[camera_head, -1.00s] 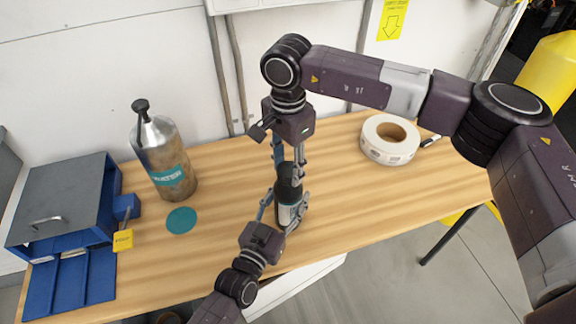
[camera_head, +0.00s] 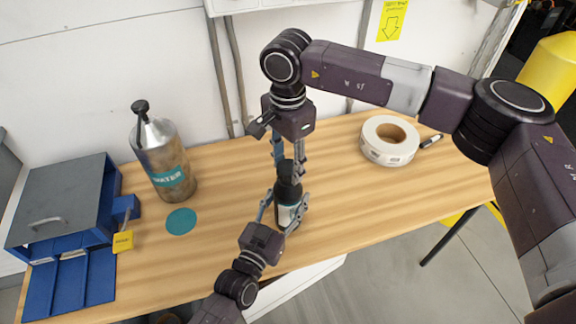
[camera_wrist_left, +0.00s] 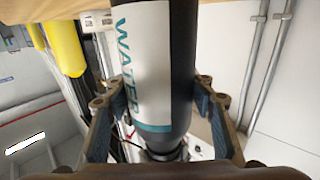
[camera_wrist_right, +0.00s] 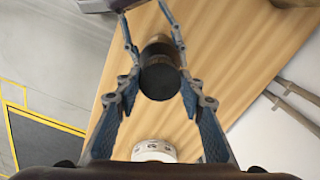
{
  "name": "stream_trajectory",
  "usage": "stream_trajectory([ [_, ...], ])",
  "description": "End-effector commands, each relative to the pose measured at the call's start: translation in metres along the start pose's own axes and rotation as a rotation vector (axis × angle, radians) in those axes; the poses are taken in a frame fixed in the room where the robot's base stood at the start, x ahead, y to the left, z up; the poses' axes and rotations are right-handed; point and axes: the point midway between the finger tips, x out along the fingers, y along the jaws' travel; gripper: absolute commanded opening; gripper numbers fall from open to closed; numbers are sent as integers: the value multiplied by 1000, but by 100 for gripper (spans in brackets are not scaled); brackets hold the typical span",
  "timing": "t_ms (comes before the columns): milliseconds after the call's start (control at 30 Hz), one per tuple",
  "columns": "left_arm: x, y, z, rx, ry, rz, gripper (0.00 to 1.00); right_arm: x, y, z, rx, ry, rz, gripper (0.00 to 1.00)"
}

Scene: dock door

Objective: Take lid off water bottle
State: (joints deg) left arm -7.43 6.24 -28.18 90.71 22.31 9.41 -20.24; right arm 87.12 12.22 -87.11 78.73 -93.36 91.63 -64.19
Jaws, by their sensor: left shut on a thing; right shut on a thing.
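The dark water bottle (camera_head: 287,214) with a white and teal label stands upright near the table's front edge. My left gripper (camera_head: 284,211) is shut around its body. The left wrist view shows the WATER label (camera_wrist_left: 145,60) between the fingers. The black lid (camera_head: 286,168) is at the bottle's top. My right gripper (camera_head: 288,170) comes down from above and is shut on the lid. The right wrist view shows the lid's round top (camera_wrist_right: 160,79) between the fingers. Whether the lid is still seated on the neck I cannot tell.
A worn metal WATER canister (camera_head: 163,160) stands at the left beside a teal disc (camera_head: 181,221). A blue and grey box (camera_head: 65,205) with a yellow tag (camera_head: 123,241) is farther left. A white tape roll (camera_head: 388,142) and a marker (camera_head: 431,141) lie at the right.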

Motion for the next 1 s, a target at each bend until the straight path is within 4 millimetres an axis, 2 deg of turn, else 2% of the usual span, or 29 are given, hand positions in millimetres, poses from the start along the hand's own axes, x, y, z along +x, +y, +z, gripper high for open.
stream_trajectory([
  [300,0,0,1,1,-1,1,0,-12,-1,-1,1,2,-3,7],
  [700,0,0,0,0,0,0,0,-14,0,0,0,1,-1,7],
  [1000,0,0,0,0,1,0,0,-47,-1,0,0,1,-2,7],
])
